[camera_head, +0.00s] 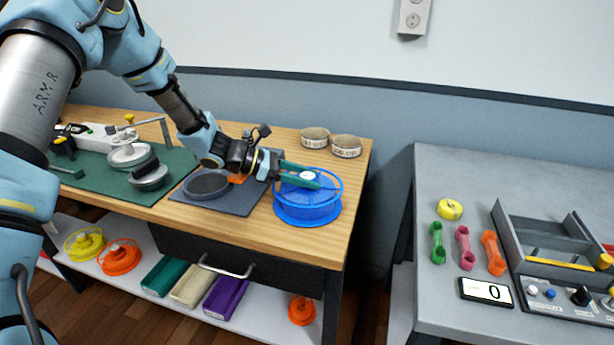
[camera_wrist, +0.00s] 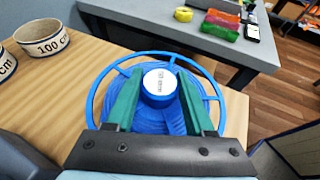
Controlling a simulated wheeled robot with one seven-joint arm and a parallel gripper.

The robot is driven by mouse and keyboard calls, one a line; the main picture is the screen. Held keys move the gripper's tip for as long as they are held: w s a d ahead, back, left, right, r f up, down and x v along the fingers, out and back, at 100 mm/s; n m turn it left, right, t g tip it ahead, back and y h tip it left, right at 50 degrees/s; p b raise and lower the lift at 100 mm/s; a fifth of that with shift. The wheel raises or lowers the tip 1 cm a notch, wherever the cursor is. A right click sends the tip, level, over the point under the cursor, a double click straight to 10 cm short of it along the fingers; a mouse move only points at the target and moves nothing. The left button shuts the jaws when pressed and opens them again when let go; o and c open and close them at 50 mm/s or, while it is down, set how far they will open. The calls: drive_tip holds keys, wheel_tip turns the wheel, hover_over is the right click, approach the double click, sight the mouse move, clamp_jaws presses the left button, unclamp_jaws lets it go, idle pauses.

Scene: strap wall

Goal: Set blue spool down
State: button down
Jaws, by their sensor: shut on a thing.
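The blue spool (camera_head: 308,205) is at the right end of the wooden bench, its rim and spokes facing up. In the head view it looks to rest on or just above the wood; I cannot tell if it touches. My gripper (camera_head: 300,175) reaches in from the left with its green fingers over the spool's top. In the wrist view the blue spool (camera_wrist: 150,118) fills the middle, and my gripper (camera_wrist: 160,88) is shut on its white-topped hub, one finger on each side. The spool's underside is hidden.
Two labelled round bowls (camera_head: 346,146) stand behind the spool. A dark mat with a round grey pad (camera_head: 207,185) lies to its left. The bench's right edge is close, with a gap before the grey table (camera_head: 460,180). Other spools (camera_head: 119,257) sit on the shelf below.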

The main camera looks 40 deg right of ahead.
drive_tip(key=shift+c, duration=1.4)
unclamp_jaws()
drive_tip(key=shift+f, duration=0.1)
drive_tip(key=shift+w+a, duration=0.1)
drive_tip(key=shift+a, duration=0.05)
drive_tip(key=b+v, duration=0.3)
drive_tip(key=v, duration=0.8)
drive_tip(key=shift+a+r, duration=0.25)
drive_tip(key=shift+r, duration=0.1)
drive_tip(key=shift+w, duration=0.15)
